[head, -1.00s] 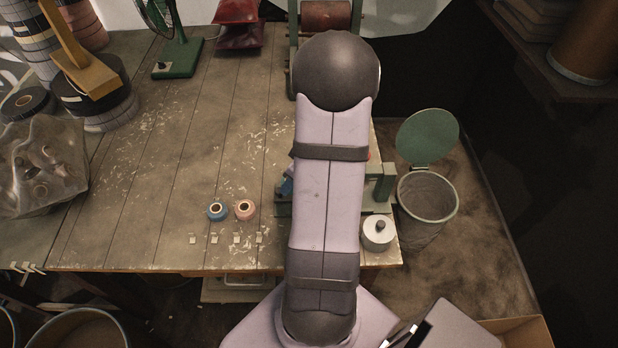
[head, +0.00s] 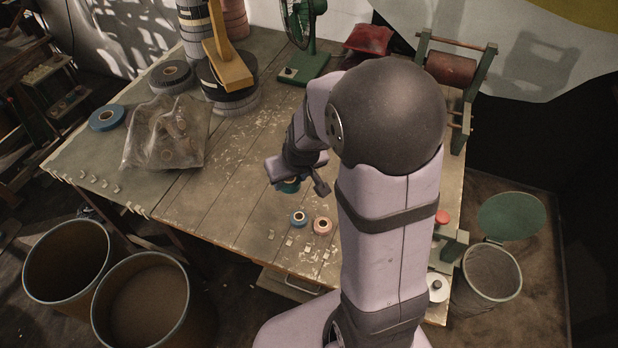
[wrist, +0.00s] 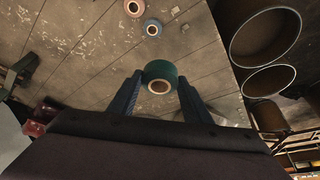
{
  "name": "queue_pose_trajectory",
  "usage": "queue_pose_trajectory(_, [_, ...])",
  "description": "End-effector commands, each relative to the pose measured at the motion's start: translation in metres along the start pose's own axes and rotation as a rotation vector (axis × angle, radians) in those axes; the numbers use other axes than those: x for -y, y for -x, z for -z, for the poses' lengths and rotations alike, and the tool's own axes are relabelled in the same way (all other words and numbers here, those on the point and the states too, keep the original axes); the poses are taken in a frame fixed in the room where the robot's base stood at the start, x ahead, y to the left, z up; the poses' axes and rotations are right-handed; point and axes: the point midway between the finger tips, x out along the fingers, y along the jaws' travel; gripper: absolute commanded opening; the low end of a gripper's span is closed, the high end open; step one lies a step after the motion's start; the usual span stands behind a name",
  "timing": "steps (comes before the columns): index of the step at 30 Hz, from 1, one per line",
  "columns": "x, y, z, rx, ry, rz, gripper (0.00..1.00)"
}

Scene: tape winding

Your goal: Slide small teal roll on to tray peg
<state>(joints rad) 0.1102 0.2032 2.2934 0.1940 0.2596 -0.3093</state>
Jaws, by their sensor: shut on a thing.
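The small teal roll (wrist: 160,70) sits between the two fingertips of my gripper (wrist: 159,79) in the wrist view. The gripper is shut on it, and the roll's pale core ring faces the wrist camera. In the head view the teal roll (head: 288,187) shows partly under my gripper (head: 297,178), over the worn wooden table. I cannot tell how high it is above the boards. I cannot make out the tray peg in either view.
A blue roll (head: 299,218) and a pink roll (head: 322,226) lie near the front edge, beside small pale tabs. A crumpled plastic bag (head: 166,137) lies to the left. A green fan (head: 304,40) and dark tape stacks stand behind. Bins (head: 148,305) stand below the front edge.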

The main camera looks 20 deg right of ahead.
Motion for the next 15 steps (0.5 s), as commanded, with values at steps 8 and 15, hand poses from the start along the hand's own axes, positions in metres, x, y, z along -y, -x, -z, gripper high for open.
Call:
queue_pose_trajectory(8, [0.030, 0.020, 0.014, -0.001, -0.010, -0.004, 0.22])
queue_pose_trajectory(15, [0.011, 0.004, 0.004, 0.002, -0.015, -0.004, 0.22])
